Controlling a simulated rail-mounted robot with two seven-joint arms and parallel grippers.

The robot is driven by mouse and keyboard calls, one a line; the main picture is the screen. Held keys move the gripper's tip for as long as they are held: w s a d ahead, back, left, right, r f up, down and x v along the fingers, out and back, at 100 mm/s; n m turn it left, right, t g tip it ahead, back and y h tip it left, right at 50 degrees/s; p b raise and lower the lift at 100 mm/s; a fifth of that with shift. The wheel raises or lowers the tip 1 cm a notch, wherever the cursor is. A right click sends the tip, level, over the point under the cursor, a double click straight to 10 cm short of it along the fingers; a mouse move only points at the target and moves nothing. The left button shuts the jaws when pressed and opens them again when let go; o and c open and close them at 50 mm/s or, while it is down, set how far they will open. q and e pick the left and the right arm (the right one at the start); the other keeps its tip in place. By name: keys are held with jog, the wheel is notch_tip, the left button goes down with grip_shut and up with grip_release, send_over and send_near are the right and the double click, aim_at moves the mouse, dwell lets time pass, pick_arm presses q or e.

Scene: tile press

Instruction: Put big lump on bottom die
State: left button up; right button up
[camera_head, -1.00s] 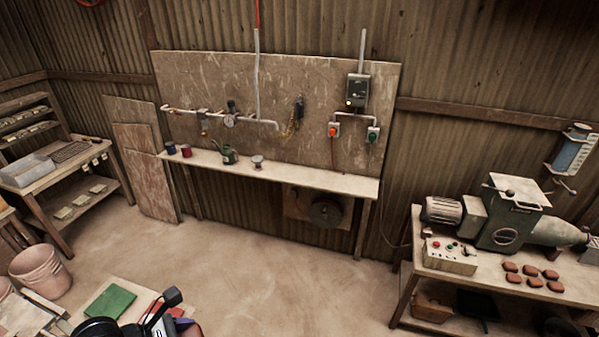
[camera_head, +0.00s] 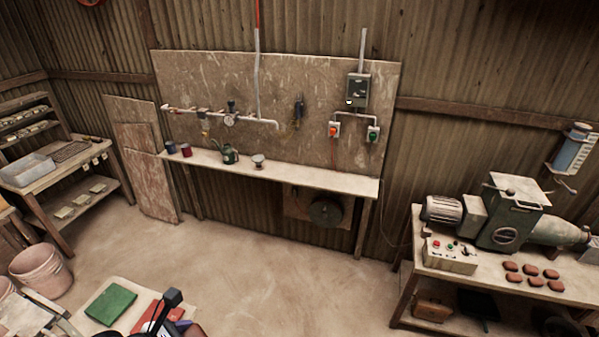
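Several reddish-brown lumps (camera_head: 531,276) lie in two rows on the right bench; they look close in size, so I cannot tell a big one among them. I cannot make out a bottom die in this view. A dark part of one of my arms shows at the bottom edge on the left, over a small table. It seems to be near the wrist of my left arm; its fingertips are cut off or hidden, and I cannot see whether it holds anything. My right gripper is not in view.
The small table (camera_head: 125,290) holds a green block (camera_head: 110,305) and a red item (camera_head: 150,312). Pink buckets (camera_head: 40,270) stand at left. A green machine (camera_head: 512,229) and a control box (camera_head: 450,255) stand on the right bench (camera_head: 500,283). The middle floor is clear.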

pick_arm(q)
jog(key=shift+w+a+r+n+t+y, duration=0.15)
jog(key=shift+r+n+t+y, duration=0.15)
jog(key=shift+n, duration=0.25)
jog(key=shift+w+a+r+n+t+y, duration=0.1)
jog(key=shift+w+a+n+t+y, duration=0.1)
jog(key=shift+n+y, duration=0.3)
jog(key=shift+s+d+f, duration=0.1)
jog(key=shift+s+d, duration=0.45)
jog(key=shift+d, duration=0.25)
jog(key=shift+s+d+f, duration=0.15)
jog(key=shift+f, duration=0.05)
jog(key=shift+f, duration=0.1)
